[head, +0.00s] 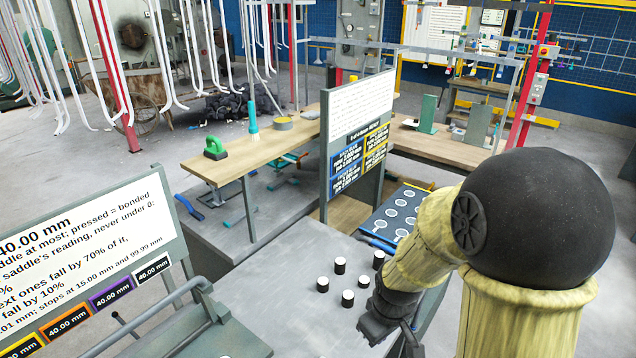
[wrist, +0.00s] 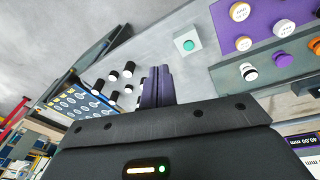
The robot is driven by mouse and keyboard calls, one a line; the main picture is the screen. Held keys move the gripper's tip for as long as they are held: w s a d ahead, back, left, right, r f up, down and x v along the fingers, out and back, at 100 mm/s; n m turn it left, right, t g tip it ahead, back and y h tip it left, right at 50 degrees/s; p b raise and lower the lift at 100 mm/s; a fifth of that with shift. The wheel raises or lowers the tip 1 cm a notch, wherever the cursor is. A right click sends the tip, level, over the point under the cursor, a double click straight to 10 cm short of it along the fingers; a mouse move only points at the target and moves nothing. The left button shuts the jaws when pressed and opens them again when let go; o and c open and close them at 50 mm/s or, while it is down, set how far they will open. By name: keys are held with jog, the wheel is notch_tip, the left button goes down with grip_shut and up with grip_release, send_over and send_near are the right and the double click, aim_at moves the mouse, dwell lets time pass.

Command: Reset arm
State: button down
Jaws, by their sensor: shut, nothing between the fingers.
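My arm, with a yellow cover and a black joint, rises at the right of the head view and bends down to the left. My gripper (head: 385,322) hangs at the lower middle, over or close to the grey tabletop (head: 310,258). Its exact height above the table cannot be told. In the wrist view my gripper (wrist: 157,86) is shut, its dark fingers together with nothing between them. Several black cylinders with white tops (head: 340,266) stand just left of and behind the gripper. They also show left of the fingers in the wrist view (wrist: 113,75).
A blue board with pale round marks (head: 396,215) lies beyond the cylinders. A grey post-mounted sign (head: 360,110) stands behind them. A large sign (head: 85,235) and grey frame occupy the lower left. The wrist view shows a teal button (wrist: 188,45) and a purple panel with caps (wrist: 263,22).

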jog(key=s+d+r+m+b, duration=0.1)
jog(key=s+d+r+m, duration=0.1)
jog(key=s+m, duration=0.3)
jog(key=shift+s+d+r+m+t, duration=0.15)
jog(key=shift+s+r+m+t, duration=0.2)
jog(key=shift+m, duration=0.55)
jog(key=shift+w, duration=0.1)
